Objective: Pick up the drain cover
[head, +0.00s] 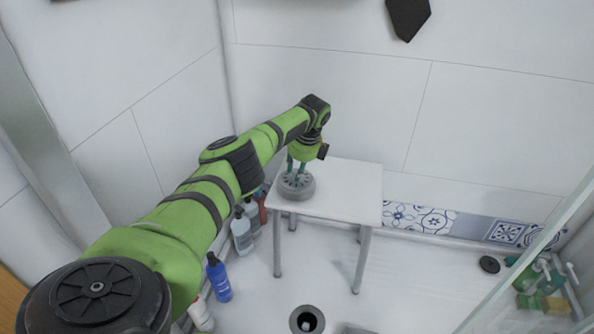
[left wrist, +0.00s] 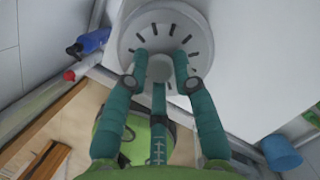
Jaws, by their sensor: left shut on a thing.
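The drain cover (head: 296,190) is a grey round disc with slots around it. It is at the left part of the white stool's top (head: 345,190); I cannot tell whether it rests there or is just above it. In the left wrist view the drain cover (left wrist: 136,25) fills the top middle, with dark radial slots and a round hub. My left gripper (head: 297,172) comes down on it from above, its green fingers shut on the hub. The fingertips (left wrist: 160,68) also show close around the hub in the left wrist view. My right gripper is not in view.
An open drain hole (head: 307,320) is in the white floor in front of the stool. Bottles, one blue (head: 218,279), stand left of the stool. A dark disc (head: 489,264) lies on the floor at right, near green items (head: 530,278) and a glass panel.

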